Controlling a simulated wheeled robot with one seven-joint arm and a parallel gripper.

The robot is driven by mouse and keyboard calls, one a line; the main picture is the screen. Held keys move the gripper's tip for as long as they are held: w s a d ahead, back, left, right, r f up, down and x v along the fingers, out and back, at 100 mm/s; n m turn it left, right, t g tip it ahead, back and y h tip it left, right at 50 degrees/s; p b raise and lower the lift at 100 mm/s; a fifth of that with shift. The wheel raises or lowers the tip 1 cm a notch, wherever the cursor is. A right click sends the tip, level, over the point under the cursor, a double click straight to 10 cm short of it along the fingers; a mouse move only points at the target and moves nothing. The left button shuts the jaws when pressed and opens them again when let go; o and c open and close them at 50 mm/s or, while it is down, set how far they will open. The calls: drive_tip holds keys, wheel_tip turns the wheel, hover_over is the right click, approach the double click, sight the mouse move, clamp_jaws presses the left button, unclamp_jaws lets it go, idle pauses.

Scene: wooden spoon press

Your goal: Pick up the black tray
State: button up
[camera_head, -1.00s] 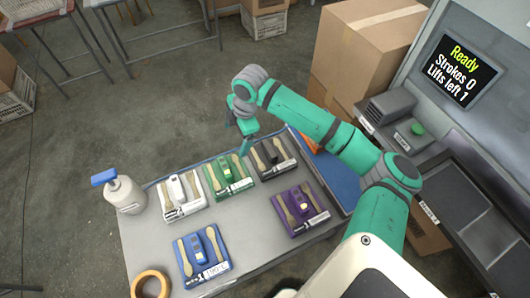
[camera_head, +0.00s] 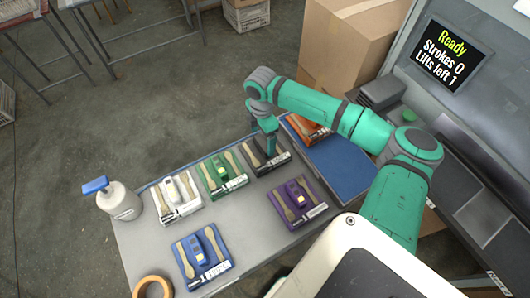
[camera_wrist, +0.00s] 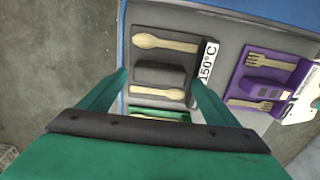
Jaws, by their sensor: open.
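The black tray (camera_head: 279,159) lies flat at the back of the grey table, between the green and orange trays. In the wrist view the black tray (camera_wrist: 185,27) holds pale wooden spoons on both sides of a dark raised block (camera_wrist: 160,74). A white label reading 150°C is on its right edge. My gripper (camera_head: 268,143) points down over the black tray. In the wrist view my gripper (camera_wrist: 158,82) is open, its two fingers on either side of the block. I cannot tell whether they touch it.
Green (camera_head: 235,183), white (camera_head: 183,215), blue (camera_head: 218,270), purple (camera_head: 305,217) and orange (camera_head: 318,136) trays lie nearby. A spray bottle (camera_head: 120,203) and tape roll (camera_head: 141,289) stand at left. A blue mat (camera_head: 340,172) is at right. The screen (camera_head: 447,60) reads Ready.

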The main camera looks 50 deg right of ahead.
sight(262, 143)
drive_tip(key=shift+f, duration=1.9)
drive_tip(key=c, duration=1.1)
drive_tip(key=shift+r, duration=0.1)
